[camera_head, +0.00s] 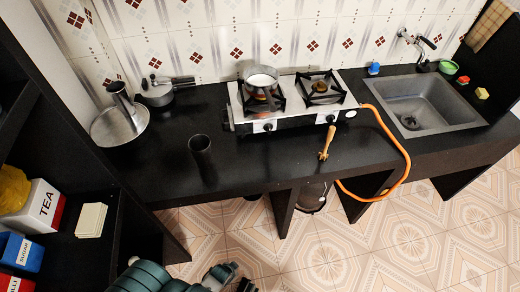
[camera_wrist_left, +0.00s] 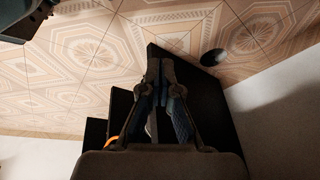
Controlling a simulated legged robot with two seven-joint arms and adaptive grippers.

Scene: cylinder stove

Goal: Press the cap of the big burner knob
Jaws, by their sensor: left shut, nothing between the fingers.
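The white and black two-burner stove (camera_head: 297,121) stands on the black counter in the head view. Its front panel carries a left knob (camera_head: 267,127) and a right knob (camera_head: 331,118). I cannot tell from here which knob belongs to the big burner. A pan of white liquid (camera_head: 261,80) sits on the left burner; the right burner (camera_head: 320,88) is bare. My left gripper (camera_wrist_left: 160,68) is shut and empty in the left wrist view, with floor tiles beyond it. It is well away from the stove. My right gripper is not in view.
A dark cup (camera_head: 201,149) stands on the counter, left of the stove. A wooden-handled tool (camera_head: 327,143) lies in front of the right knob. An orange hose (camera_head: 401,150) curves over the counter's front edge. The sink (camera_head: 432,100) is at the right.

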